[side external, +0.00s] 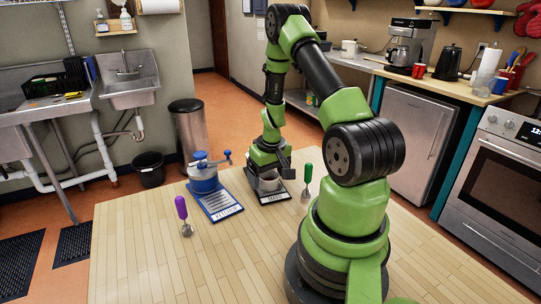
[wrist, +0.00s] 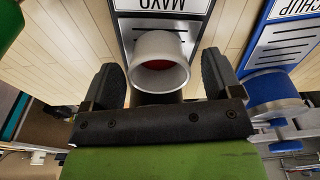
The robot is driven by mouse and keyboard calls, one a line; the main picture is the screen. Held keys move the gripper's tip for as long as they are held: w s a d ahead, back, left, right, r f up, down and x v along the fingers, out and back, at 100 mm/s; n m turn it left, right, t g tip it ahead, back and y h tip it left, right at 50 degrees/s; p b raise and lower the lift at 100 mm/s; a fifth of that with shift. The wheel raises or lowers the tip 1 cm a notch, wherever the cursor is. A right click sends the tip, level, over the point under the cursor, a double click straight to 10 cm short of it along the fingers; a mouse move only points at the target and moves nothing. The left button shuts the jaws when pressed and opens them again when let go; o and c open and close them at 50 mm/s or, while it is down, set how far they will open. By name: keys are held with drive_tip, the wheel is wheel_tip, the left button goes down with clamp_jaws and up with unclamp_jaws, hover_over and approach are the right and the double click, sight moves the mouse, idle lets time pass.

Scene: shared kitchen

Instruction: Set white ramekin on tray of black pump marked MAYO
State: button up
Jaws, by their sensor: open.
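The white ramekin (wrist: 160,47) has something red inside. In the wrist view it sits between the two fingers of my gripper (wrist: 160,88), which are open with a gap on each side. It appears to rest on the black tray marked MAYO (wrist: 122,28). In the side view the tray (side external: 276,198) is under my gripper (side external: 268,172), and the ramekin (side external: 268,185) shows partly below it. The black pump is mostly hidden behind my gripper and the ramekin.
A blue pump (side external: 204,182) on a blue tray marked KETCHUP (side external: 222,208) stands close on the left. The front left of the wooden table (side external: 150,265) is clear.

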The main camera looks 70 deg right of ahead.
drive_tip(key=w+a+r+t, duration=0.1)
drive_tip(key=a+r, duration=0.2)
drive_tip(key=r, duration=0.6)
drive_tip(key=w+a+r, duration=0.1)
drive_tip(key=a+r, duration=0.2)
drive_tip(key=r, duration=0.5)
drive_tip(key=s+a+r+n+t+y, duration=0.1)
drive_tip(key=s+a+r+n+t, duration=0.1)
drive_tip(key=a+r, duration=0.4)
drive_tip(key=s+a+r+n+t+y, duration=0.1)
drive_tip(key=s+a+r+t, duration=0.2)
drive_tip(key=a, duration=1.1)
wheel_tip(320, 180, up, 3)
drive_tip(key=shift+s+f+n+y, duration=0.1)
drive_tip(key=shift+s+n+y, duration=0.3)
drive_tip(key=shift+s, duration=0.7)
